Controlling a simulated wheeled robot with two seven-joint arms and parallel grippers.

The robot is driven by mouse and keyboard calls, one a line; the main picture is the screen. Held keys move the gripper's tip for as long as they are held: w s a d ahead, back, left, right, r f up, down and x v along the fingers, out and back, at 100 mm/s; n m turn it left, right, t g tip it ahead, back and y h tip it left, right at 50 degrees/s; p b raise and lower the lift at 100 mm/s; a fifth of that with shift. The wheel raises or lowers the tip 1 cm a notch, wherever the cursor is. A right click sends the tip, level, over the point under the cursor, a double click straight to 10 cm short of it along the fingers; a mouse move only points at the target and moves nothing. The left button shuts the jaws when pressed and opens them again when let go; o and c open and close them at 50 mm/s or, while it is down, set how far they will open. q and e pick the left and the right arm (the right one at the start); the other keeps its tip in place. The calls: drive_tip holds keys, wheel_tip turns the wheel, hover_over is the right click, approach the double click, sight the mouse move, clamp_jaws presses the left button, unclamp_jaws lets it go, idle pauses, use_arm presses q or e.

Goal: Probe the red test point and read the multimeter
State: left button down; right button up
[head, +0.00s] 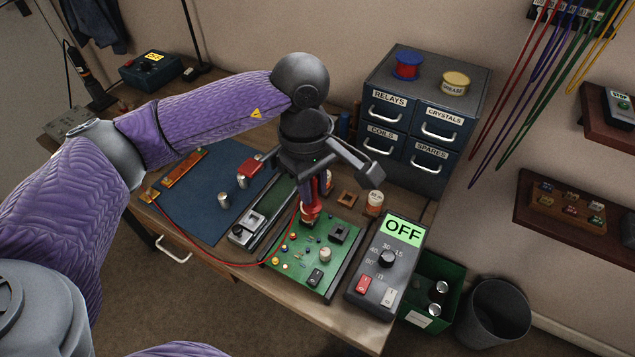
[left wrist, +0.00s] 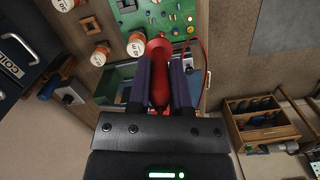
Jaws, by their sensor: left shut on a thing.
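My left gripper (head: 316,196) is shut on a red probe (head: 309,214), which also shows between the purple fingers in the left wrist view (left wrist: 160,80). The probe points down over the far edge of the green circuit board (head: 300,258); I cannot tell whether its tip touches. A red lead (head: 205,246) curves away to the left side of the desk.
A labelled drawer cabinet (head: 425,110) stands behind. A green bin (head: 432,268) and a dark wastebasket (head: 494,312) are beyond the right edge.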

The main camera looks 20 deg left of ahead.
use_arm(q)
drive_tip(key=n, duration=0.5)
drive_tip(key=shift+w+a+f, duration=0.25)
drive_tip(key=shift+w+f, duration=0.05)
drive_tip(key=shift+f, duration=0.05)
drive_tip(key=n, duration=0.2)
drive_tip(key=n+p, duration=0.1)
drive_tip(key=shift+w+a+f+t, duration=0.15)
drive_tip(key=shift+a+f+t, duration=0.1)
drive_tip(key=shift+t, duration=0.15)
drive_tip(key=a+f+n+t+b, duration=0.1)
drive_tip(key=a+f+n+b, duration=0.2)
drive_tip(key=f+n, duration=0.4)
drive_tip(key=a+n, duration=0.1)
drive_tip(key=n, duration=0.6)
drive_tip(key=shift+w+a+f+y, duration=0.15)
drive_tip(key=shift+w+a+y, duration=0.1)
drive_tip(key=shift+y, duration=0.15)
drive_tip(key=shift+d+f, duration=0.1)
drive_tip(key=shift+f, duration=0.2)
